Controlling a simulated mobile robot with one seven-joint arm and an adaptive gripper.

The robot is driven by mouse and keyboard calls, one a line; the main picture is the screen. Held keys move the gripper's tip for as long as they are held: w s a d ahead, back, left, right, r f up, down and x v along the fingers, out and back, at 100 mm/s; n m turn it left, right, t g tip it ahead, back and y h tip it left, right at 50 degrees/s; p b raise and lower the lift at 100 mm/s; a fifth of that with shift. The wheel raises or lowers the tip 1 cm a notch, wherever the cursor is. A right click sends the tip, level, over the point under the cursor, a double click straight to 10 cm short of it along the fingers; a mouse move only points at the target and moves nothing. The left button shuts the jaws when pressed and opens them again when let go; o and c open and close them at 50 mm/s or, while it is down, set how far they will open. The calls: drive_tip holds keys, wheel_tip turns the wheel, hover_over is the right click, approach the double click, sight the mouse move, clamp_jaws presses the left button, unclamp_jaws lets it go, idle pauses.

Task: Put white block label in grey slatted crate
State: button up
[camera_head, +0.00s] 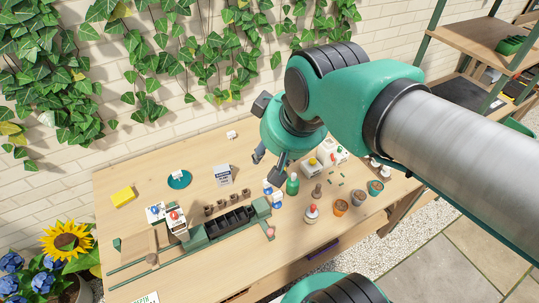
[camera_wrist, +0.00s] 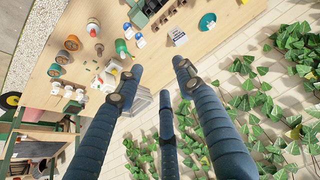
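A small white block (camera_head: 232,134), which looks like the white block label, lies near the back edge of the table in the head view. I cannot make it out in the wrist view. A pale grey box (camera_wrist: 143,98), perhaps the grey slatted crate, is partly hidden by a finger in the wrist view; its slats are not clear. In the head view a pale box (camera_head: 329,146) sits partly behind my arm. My gripper (camera_head: 271,160) is above the back of the table, right of the white block. Its three fingers are spread and empty, also in the wrist view (camera_wrist: 158,82).
Bottles (camera_head: 292,184), small pots (camera_head: 340,207) and a dark tray (camera_head: 232,221) stand toward the front. A white box (camera_head: 223,174), teal disc (camera_head: 179,180) and yellow block (camera_head: 123,196) are on the left. Ivy hangs on the wall behind. The back left tabletop is mostly clear.

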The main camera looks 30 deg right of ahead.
drive_tip(key=shift+s+a+f, duration=0.15)
drive_tip(key=shift+s+f, duration=0.1)
drive_tip(key=shift+s, duration=0.6)
drive_tip(key=shift+s+a+f, duration=0.15)
drive_tip(key=shift+s+f, duration=0.1)
drive_tip(key=shift+s, duration=0.55)
